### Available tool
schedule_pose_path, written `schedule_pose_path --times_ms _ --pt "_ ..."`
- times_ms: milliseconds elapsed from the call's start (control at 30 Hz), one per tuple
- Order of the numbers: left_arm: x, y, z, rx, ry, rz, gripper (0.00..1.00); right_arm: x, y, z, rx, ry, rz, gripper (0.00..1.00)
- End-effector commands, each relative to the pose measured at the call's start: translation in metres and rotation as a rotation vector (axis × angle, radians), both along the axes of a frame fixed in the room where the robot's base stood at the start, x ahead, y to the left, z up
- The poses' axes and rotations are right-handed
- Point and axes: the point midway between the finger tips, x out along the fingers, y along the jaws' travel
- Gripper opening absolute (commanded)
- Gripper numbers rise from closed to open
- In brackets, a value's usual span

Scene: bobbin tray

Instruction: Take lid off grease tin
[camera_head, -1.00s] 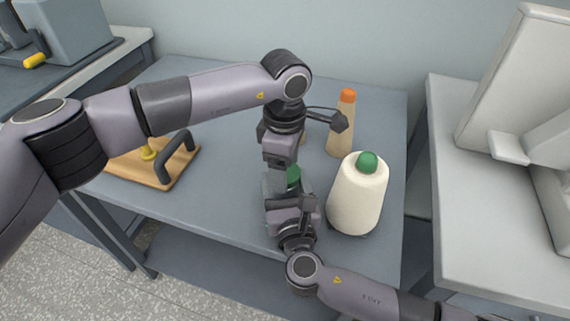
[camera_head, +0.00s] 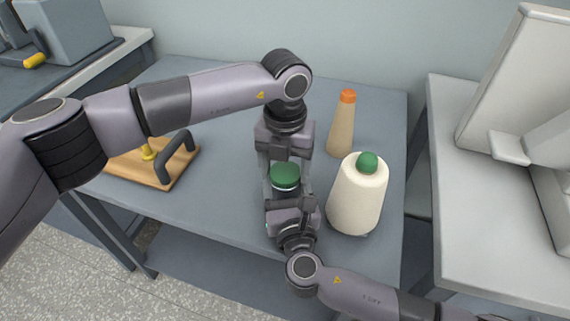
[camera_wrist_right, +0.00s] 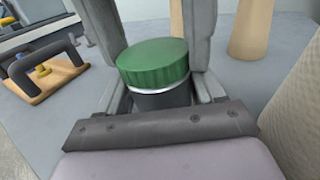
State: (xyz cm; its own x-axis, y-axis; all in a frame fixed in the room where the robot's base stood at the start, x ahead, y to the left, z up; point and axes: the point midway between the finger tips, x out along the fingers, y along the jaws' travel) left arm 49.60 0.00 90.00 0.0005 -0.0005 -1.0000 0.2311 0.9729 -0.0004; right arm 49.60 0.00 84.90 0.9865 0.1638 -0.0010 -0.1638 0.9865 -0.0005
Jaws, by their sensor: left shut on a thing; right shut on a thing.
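The grease tin has a ribbed green lid (camera_head: 285,175) and a dark body (camera_wrist_right: 160,99) with a silver band just under the lid. It stands upright between my two grippers. My left gripper (camera_head: 285,180) comes in from the back, its fingers shut on opposite sides of the lid. My right gripper (camera_head: 288,203) comes in from the front and is shut on the tin's body, low down. In the right wrist view the green lid (camera_wrist_right: 154,62) sits level on top of the tin, with grey fingers on both sides. Much of the body is hidden.
A cream cone (camera_head: 356,195) with a green tip stands close at the right. A tan cone (camera_head: 342,125) with an orange tip stands behind it. A wooden board (camera_head: 128,172) with a dark handle lies at the left. The table (camera_head: 215,205) is clear between board and tin.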

Motion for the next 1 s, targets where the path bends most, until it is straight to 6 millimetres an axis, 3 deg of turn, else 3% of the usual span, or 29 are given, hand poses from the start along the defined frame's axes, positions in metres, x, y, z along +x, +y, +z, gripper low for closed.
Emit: schedule_pose_path --times_ms 233,1000 --pt "-0.0006 -0.0008 0.0004 -0.001 0.001 0.297 0.34 0.0006 -0.0009 -0.0005 -0.001 0.001 -0.002 0.0" --pt "-0.0005 -0.001 0.003 -0.001 0.001 0.301 0.34 0.0002 -0.0006 -0.0004 -0.002 0.001 -0.001 0.0"
